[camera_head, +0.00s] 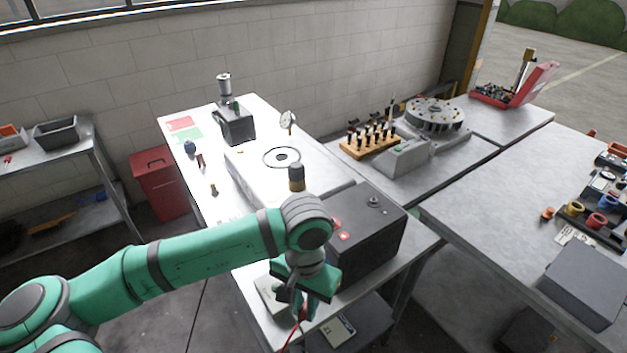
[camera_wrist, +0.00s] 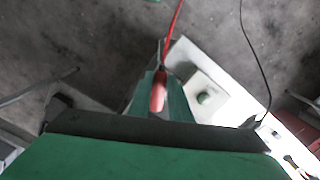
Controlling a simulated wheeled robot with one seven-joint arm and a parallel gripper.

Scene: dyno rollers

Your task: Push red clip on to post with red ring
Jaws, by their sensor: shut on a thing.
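My gripper (camera_head: 302,292) is at the near end of the long bench, low beside the front of the dark box. It is shut on the red clip (camera_wrist: 158,92), which sits between the two green fingers in the wrist view. A red cable (camera_wrist: 173,22) runs away from the clip's end. In the head view, only a little red of the clip (camera_head: 303,312) shows beneath the gripper, with the cable trailing down. I cannot make out a post with a red ring in either view; my arm and gripper hide part of the bench end.
The dark box (camera_head: 372,238) stands close right of my gripper, with small red parts on its left side. A black cable (camera_wrist: 250,45) hangs nearby.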

